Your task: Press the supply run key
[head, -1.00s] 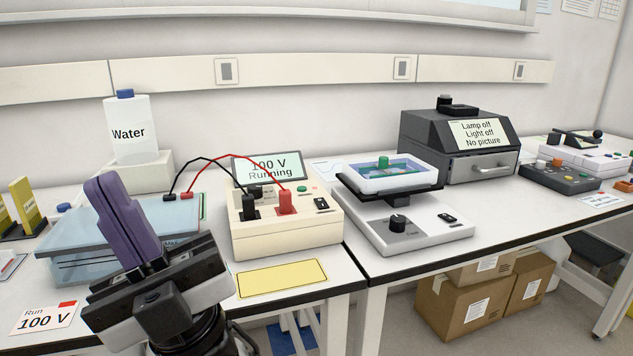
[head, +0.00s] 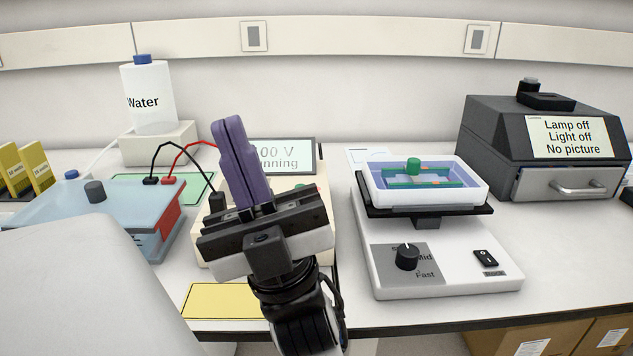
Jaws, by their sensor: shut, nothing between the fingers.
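The power supply (head: 282,185) is a cream box on the left bench, largely hidden behind my gripper. Its display (head: 299,155) stands at its back; the readable part shows "00 V" and "nning", the rest being covered. The supply's keys are mostly covered by my gripper, so I cannot make out the run key clearly. My gripper (head: 229,122) has purple fingers, shut and empty, pointing up in the picture in front of the supply. I cannot tell whether it touches anything.
A blue gel tank (head: 60,212) stands left, with black and red leads running toward the supply. A Water bottle (head: 150,100) is behind it. A yellow mat (head: 222,300) lies in front. A rocker (head: 450,275) and dark imager (head: 490,140) stand right.

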